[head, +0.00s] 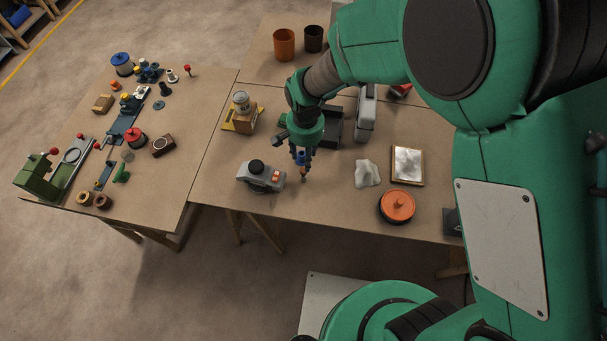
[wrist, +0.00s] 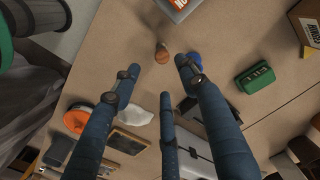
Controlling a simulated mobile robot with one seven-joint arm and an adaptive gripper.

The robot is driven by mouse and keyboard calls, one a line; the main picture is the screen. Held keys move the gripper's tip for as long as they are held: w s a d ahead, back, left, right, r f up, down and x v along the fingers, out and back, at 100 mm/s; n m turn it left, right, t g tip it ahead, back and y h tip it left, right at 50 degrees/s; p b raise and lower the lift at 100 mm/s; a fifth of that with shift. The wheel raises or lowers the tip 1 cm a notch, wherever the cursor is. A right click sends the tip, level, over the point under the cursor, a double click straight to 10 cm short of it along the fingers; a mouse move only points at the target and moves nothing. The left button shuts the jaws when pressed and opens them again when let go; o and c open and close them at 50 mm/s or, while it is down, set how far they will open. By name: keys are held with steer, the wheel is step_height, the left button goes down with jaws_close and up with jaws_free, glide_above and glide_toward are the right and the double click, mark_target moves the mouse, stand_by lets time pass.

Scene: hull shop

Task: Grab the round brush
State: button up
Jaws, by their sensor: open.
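A small brown, round-topped thing (wrist: 161,54), which looks like the round brush, stands on the table in the wrist view, just beyond my fingertips. In the head view its brown part (head: 304,175) shows right below my gripper (head: 301,159). Its bristles cannot be made out. My gripper (wrist: 157,76) points down with its blue fingers spread, and nothing is between them. The brown thing lies ahead of the gap between the fingers, apart from them as far as I can see.
A grey device (head: 260,176) with orange buttons stands close left of the brown thing. A blue thing (wrist: 194,59) lies close by the right finger. A green case (wrist: 255,78), white crumpled cloth (head: 367,174), framed panel (head: 407,165) and orange-topped round container (head: 397,206) are around.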

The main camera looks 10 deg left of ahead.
mark_target(303, 175)
step_height(303, 175, down, 8)
steer(key=shift+r+b, duration=0.1)
steer(key=shift+b, duration=0.5)
steer(key=shift+a+f+b, duration=0.15)
steer(key=shift+f+b, duration=0.15)
steer(key=shift+f, duration=1.05)
steer(key=shift+a+f+b, duration=0.1)
steer(key=shift+f+b, duration=0.2)
steer(key=shift+f, duration=1)
jaws_close()
